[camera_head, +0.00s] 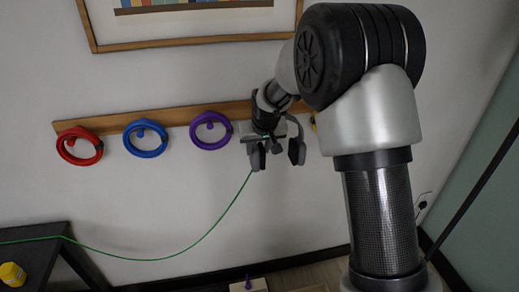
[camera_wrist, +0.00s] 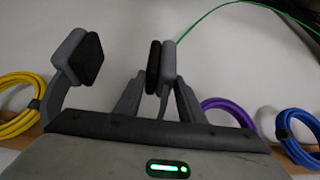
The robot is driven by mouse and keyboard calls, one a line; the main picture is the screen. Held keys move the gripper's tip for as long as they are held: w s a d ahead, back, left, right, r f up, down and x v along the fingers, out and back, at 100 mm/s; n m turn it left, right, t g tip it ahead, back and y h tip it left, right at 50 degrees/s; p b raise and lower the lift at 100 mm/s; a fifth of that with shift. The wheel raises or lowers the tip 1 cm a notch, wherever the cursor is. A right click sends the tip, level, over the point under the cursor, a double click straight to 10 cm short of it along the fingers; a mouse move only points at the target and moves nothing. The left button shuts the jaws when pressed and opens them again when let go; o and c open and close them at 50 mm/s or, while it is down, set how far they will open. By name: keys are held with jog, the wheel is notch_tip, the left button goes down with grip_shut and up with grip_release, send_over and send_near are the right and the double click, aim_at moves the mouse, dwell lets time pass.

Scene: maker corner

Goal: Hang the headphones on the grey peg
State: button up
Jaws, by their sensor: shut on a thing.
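The headphones (camera_head: 297,152) are dark grey with black cushions. In the head view they hang in front of the wall just below the wooden rail, between the purple ring and the arm. My gripper (camera_head: 265,143) points down and is shut on the headphones, seemingly at one ear cup. In the wrist view, that headphones cup (camera_wrist: 160,66) is at the fingertips of my gripper (camera_wrist: 160,82), and the other cup stands apart at left. A green cable (camera_head: 215,226) runs from the headphones. The grey peg cannot be seen; my gripper and arm cover that part of the rail.
Red (camera_head: 80,146), blue (camera_head: 146,139) and purple (camera_head: 211,130) coils hang along the wooden rail (camera_head: 110,123). A yellow coil (camera_wrist: 20,108) shows in the wrist view. A framed picture (camera_head: 190,42) is above. A dark table (camera_head: 35,255) with a yellow object stands lower left.

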jog(key=shift+w+a+p, duration=0.25)
jog(key=shift+w+p, duration=0.35)
jog(key=shift+w, duration=0.65)
jog(key=shift+w+a+p, duration=0.25)
jog(key=shift+w+p, duration=0.35)
jog(key=shift+w, duration=0.65)
jog(key=shift+w+a+f+b, duration=0.15)
jog(key=shift+w+f+b, duration=0.45)
jog(key=shift+w, duration=0.05)
jog(key=o, duration=1.3)
